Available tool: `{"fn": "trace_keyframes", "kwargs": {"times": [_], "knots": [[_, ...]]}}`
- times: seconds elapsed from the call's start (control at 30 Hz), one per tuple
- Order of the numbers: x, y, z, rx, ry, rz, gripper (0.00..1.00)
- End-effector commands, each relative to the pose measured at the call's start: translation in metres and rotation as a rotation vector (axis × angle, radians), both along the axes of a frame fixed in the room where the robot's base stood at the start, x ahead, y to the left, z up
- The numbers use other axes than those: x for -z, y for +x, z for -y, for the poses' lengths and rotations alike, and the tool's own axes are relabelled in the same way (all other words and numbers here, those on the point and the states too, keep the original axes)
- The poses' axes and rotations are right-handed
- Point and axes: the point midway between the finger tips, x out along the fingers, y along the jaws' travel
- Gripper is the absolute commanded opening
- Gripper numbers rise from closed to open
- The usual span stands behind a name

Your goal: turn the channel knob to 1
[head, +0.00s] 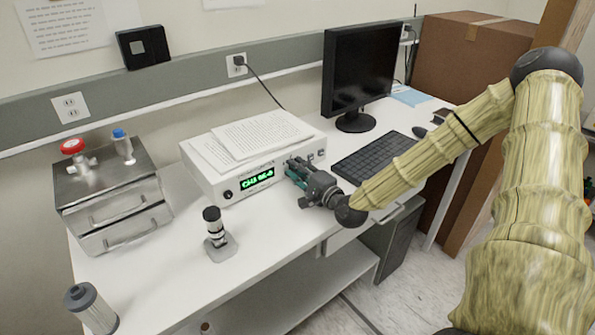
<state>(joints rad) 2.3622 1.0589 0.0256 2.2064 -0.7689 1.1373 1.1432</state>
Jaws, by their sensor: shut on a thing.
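A white box-shaped instrument (205,176) stands on the white bench. Its front panel has a green lit display (257,179) with text that seems to read "CH3" and more characters too small to read surely. A small dark knob (228,194) sits at the left end of the panel. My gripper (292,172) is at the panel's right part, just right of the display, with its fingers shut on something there. The fingers hide what they hold, which appears to be the channel knob; its pointer cannot be seen.
Papers (252,138) lie on top of the instrument. A keyboard (378,157) and a monitor (358,75) are to the right, near my arm. A small black-and-white device (215,232) stands in front left. A metal drawer box (112,197) stands at left. The front middle of the bench (270,240) is clear.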

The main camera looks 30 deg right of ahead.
Motion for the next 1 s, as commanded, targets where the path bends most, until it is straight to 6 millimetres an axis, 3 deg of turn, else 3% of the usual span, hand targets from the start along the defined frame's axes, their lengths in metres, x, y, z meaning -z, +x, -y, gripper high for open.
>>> {"fn": "trace_keyframes", "kwargs": {"times": [0.4,0.93,0.97,1.0], "knots": [[0.0017,-0.0005,-0.0006,-0.002,-0.195,0.013,0.01],[0.002,-0.0009,-0.0003,-0.001,-0.22,0.013,0.01],[0.0021,-0.001,-0.0003,-0.001,-0.22,0.013,0.3],[0.0021,-0.001,-0.0003,-0.001,-0.22,0.013,0.37]]}}
